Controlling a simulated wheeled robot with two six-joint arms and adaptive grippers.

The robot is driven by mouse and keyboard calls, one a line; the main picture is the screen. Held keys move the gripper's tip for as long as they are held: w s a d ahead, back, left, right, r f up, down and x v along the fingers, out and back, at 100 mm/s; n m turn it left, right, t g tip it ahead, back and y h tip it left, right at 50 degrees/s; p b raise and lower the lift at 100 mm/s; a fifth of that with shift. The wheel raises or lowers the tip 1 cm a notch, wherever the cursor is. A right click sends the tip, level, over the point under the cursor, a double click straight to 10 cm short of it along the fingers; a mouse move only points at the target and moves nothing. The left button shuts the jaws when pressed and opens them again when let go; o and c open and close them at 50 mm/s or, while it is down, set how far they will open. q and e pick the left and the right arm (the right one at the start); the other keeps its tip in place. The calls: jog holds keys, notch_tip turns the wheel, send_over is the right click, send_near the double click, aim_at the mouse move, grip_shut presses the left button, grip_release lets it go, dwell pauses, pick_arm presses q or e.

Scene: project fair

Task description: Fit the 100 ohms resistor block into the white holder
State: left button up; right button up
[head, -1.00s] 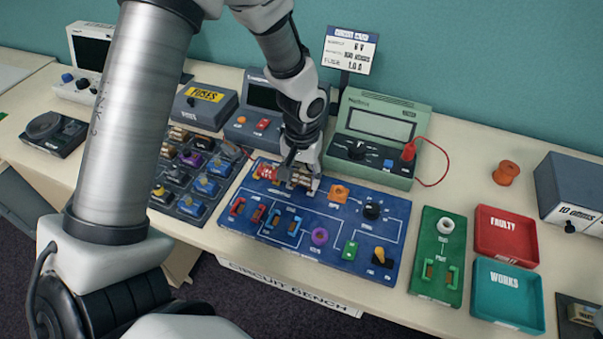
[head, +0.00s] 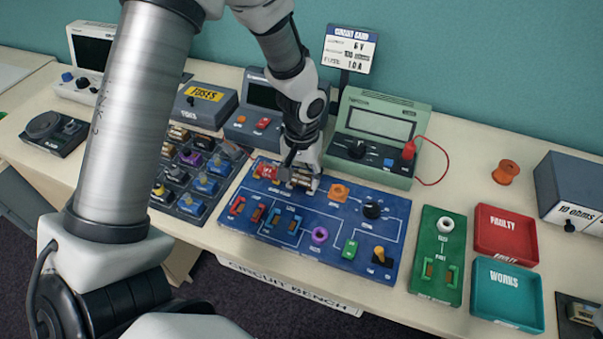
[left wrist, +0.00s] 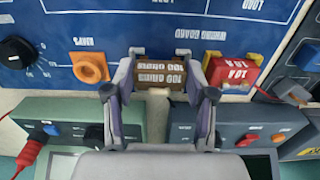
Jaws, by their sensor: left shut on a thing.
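The brown 100 ohms resistor block (left wrist: 163,76), with white lettering, is between the fingers of my left gripper (left wrist: 160,92) in the left wrist view. The gripper is shut on it. In the head view my left gripper (head: 297,182) points down at the top edge of the blue circuit board (head: 270,213) and mostly hides the block. Pale end pieces of the white holder (left wrist: 137,51) show just beyond the block in the wrist view. The fingers and block cover the rest, so I cannot tell whether the block is fully seated. My right gripper is out of view.
A red 10A fuse block (left wrist: 229,73) in a yellow holder sits close beside the gripper. An orange part (left wrist: 90,68) lies on its other side. The green meter (head: 375,135) and its red lead stand behind the board. A dark tray of blocks (head: 187,185) lies left.

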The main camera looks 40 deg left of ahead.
pick_arm(q)
jog(key=shift+f+b, duration=0.35)
jog(key=shift+f, duration=0.2)
jog(key=o, duration=1.2)
jog(key=shift+o, duration=0.2)
jog(key=shift+o, duration=1.4)
jog(key=shift+r, duration=0.15)
notch_tip(320, 180, up, 8)
jog(key=p, duration=0.7)
